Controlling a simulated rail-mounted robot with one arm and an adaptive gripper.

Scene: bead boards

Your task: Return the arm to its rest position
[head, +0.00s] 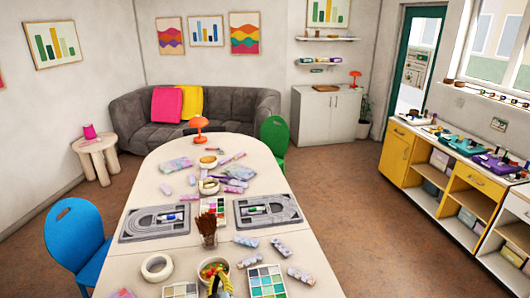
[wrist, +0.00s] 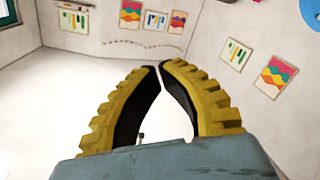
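My gripper (head: 217,275) shows at the bottom edge of the head view, over the near part of the white table (head: 130,268). It has yellow ridged fingers with black inner pads. In the wrist view my gripper (wrist: 160,68) has its fingertips together, with nothing between them. A narrow gap shows lower down between the curved pads. Two grey bead boards lie on the table, a left board (head: 142,233) and a right board (head: 285,216), each with small beads in its middle. Most of my arm is out of view.
The wrist view shows mostly bare wall and pictures (wrist: 275,77).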

